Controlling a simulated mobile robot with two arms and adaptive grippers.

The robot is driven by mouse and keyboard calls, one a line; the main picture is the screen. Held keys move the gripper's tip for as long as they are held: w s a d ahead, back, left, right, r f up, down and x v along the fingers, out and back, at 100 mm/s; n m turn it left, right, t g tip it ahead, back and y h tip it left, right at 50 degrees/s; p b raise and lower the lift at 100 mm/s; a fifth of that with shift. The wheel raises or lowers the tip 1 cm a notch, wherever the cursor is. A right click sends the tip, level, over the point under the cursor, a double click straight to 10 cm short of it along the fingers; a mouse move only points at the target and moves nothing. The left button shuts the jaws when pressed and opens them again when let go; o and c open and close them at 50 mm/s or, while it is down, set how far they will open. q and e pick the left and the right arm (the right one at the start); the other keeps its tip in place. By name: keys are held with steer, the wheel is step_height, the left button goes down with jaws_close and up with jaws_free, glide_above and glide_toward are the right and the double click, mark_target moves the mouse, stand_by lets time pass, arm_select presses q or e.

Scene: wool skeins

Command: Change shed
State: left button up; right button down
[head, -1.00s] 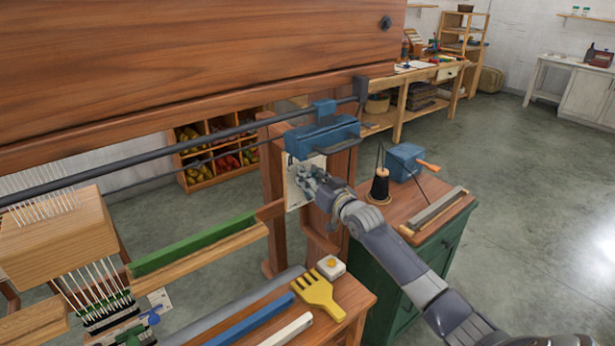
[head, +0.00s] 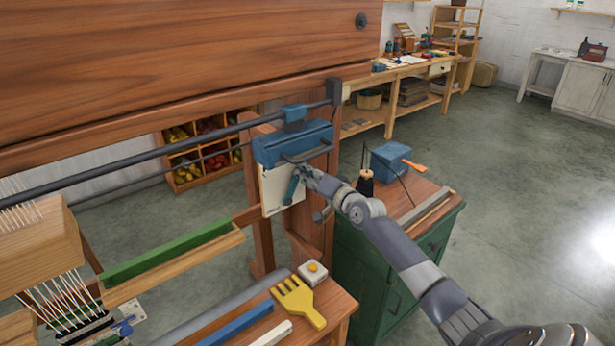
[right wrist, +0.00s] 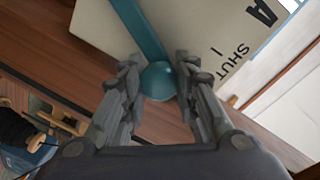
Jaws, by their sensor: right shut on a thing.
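A teal lever with a ball knob (right wrist: 158,80) sits on a pale plate (right wrist: 100,22) lettered "A" and "SHUT" in the right wrist view. My right gripper (right wrist: 158,85) is shut on the knob, one finger on each side. In the head view the teal lever (head: 290,190) stands nearly upright, leaning slightly, on the plate (head: 270,187) below a blue box (head: 293,144) on the loom's post. My right gripper (head: 305,175) is at the lever's upper end and hides part of it. Warp threads (head: 62,300) show at the lower left. My left gripper is out of view.
A green cabinet (head: 365,280) stands right, with a black spool (head: 365,184) and a blue box (head: 390,158) on top.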

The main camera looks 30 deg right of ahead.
steer(key=shift+d, duration=0.2)
stand_by(0.4)
steer(key=c, duration=1.4)
jaws_free()
steer(key=shift+o, duration=0.9)
steer(key=shift+w+f, duration=0.1)
steer(key=shift+w, duration=0.05)
steer(key=s+r, duration=0.1)
steer(key=s, duration=1.1)
steer(key=shift+r, duration=0.15)
